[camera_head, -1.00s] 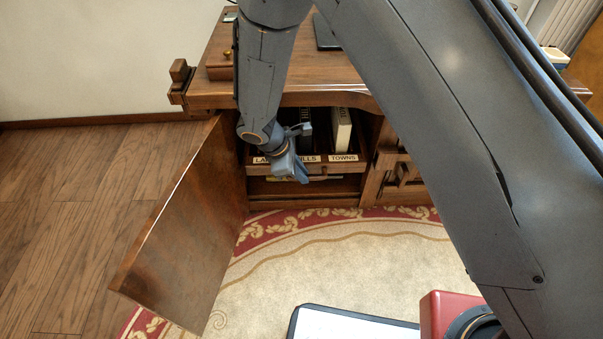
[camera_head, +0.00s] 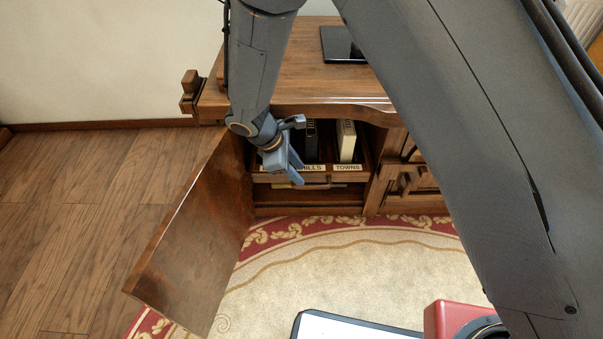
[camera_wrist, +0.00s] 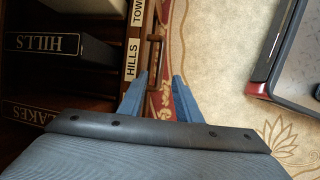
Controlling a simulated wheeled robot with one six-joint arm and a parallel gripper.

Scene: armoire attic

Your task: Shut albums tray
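The albums tray (camera_head: 347,177) is a wooden tray inside the open cabinet compartment, with a front rail labelled HILLS and TOWNS; the left label is covered by my gripper. Upright albums stand in it, a dark one (camera_head: 311,142) and a cream one (camera_head: 346,141). A wooden bar handle (camera_wrist: 155,52) runs along the tray front. My gripper (camera_head: 299,174) is in front of the tray's left part. In the wrist view its fingers (camera_wrist: 161,78) are apart, near the handle, with rug showing between them. Contact with the handle cannot be told.
The cabinet door (camera_head: 190,232) hangs open at the left of the compartment. A patterned rug (camera_head: 330,265) covers the floor in front. A black-edged white panel (camera_head: 350,326) and a red part (camera_head: 447,318) lie at the bottom. The desktop (camera_head: 300,70) is above.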

